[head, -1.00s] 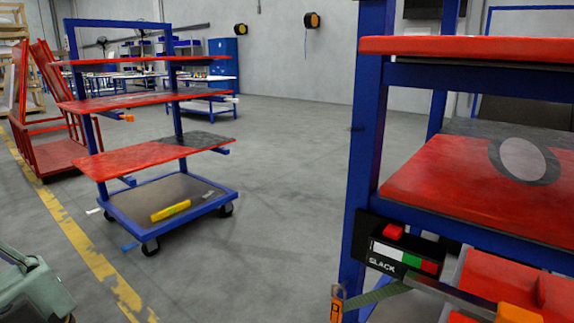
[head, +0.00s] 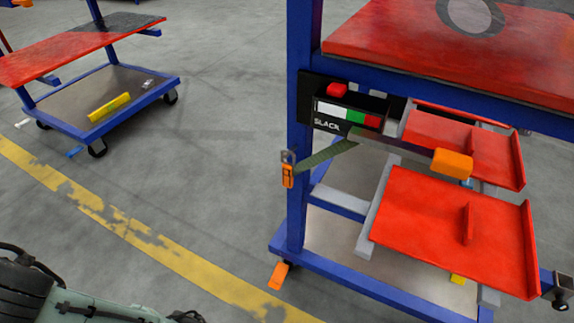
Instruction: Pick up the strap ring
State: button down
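The strap ring (head: 287,172) is a small orange piece with a metal top. It hangs at the left end of a dark green strap (head: 326,156), against the blue front post of the right-hand cart. The strap runs up to the right beneath a black box marked SLACK (head: 345,108). In the head view, parts of my own body fill the lower left corner, well apart from the ring. I cannot make out gripper fingers there.
The blue-framed cart (head: 296,60) has red shelves (head: 440,50) and red panels (head: 455,225) beside the strap. An orange block (head: 452,163) sticks out there. Another shelf cart (head: 85,55) stands at the upper left. Floor with a yellow line (head: 150,245) lies open between.

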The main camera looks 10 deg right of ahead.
aim_at(288, 179)
jog(key=l+u, duration=0.2)
jog(key=l, duration=0.3)
jog(key=k+l+u, duration=0.2)
jog(key=l, duration=0.35)
jog(key=l+u, duration=0.2)
jog(key=l, duration=0.3)
